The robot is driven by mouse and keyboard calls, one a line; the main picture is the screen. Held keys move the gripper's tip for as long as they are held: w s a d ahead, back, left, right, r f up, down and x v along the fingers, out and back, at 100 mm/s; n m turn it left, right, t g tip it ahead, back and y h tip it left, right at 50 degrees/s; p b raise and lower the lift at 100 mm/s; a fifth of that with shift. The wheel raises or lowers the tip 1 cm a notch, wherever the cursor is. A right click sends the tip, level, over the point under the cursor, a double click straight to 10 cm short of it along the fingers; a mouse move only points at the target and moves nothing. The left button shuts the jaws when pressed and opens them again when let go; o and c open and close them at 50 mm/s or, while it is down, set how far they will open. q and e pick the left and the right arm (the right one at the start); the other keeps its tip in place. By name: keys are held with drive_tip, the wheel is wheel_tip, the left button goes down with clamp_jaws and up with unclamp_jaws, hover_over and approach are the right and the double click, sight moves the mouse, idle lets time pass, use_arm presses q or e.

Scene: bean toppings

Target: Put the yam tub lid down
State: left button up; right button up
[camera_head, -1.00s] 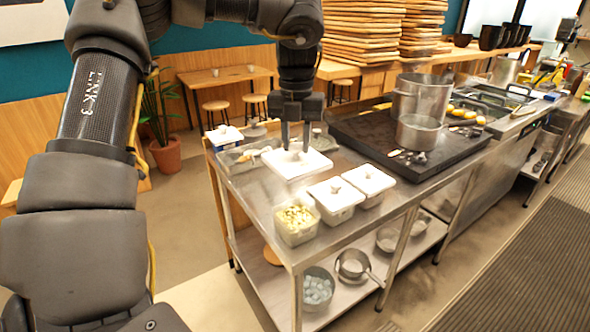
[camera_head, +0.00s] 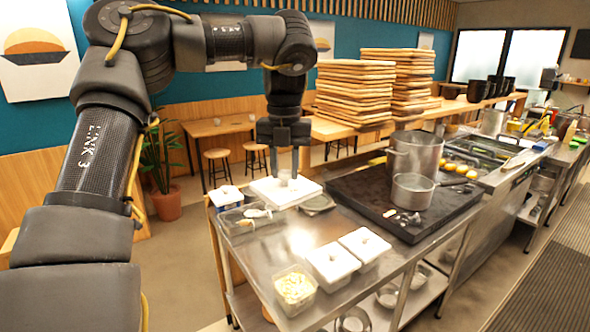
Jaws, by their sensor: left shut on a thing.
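My left gripper (camera_head: 285,165) is shut on the knob of a white square lid (camera_head: 288,191). It holds the lid roughly level near the back edge of the steel counter (camera_head: 290,243); I cannot tell whether the lid touches anything below. An open tub of pale yellow cubes (camera_head: 295,287) stands at the counter's front left corner. Two tubs with white lids, one nearer (camera_head: 332,264) and one farther (camera_head: 364,246), stand to its right. My right gripper is not in view.
A tray with utensils (camera_head: 245,219) and a small white-topped container (camera_head: 226,196) are left of the held lid. A small metal tray (camera_head: 318,204) is to its right. A dark cooktop with pots (camera_head: 413,190) lies farther right. Bare counter lies between lid and tubs.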

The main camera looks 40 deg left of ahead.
use_arm(q)
drive_tip(key=s+a+f+n, duration=0.3)
drive_tip(key=s+a+n, duration=0.2)
drive_tip(key=a, duration=0.4)
drive_tip(key=s+a+f+n, duration=0.3)
drive_tip(key=s+a+n, duration=0.25)
drive_tip(key=a, duration=0.45)
drive_tip(key=s+f+n, duration=0.4)
drive_tip(key=f, duration=0.6)
drive_tip(key=s+f+n, duration=0.4)
drive_tip(key=f, duration=0.6)
drive_tip(key=w+d+f+n, duration=0.2)
drive_tip(key=d+f+n, duration=0.2)
drive_tip(key=d+f, duration=1.15)
drive_tip(key=w+d, duration=0.3)
drive_tip(key=d, duration=0.8)
drive_tip(key=w+d+r+n, duration=0.1)
drive_tip(key=w+d, duration=0.2)
drive_tip(key=d, duration=0.8)
drive_tip(key=shift+w+d, duration=0.3)
drive_tip(key=shift+w, duration=0.1)
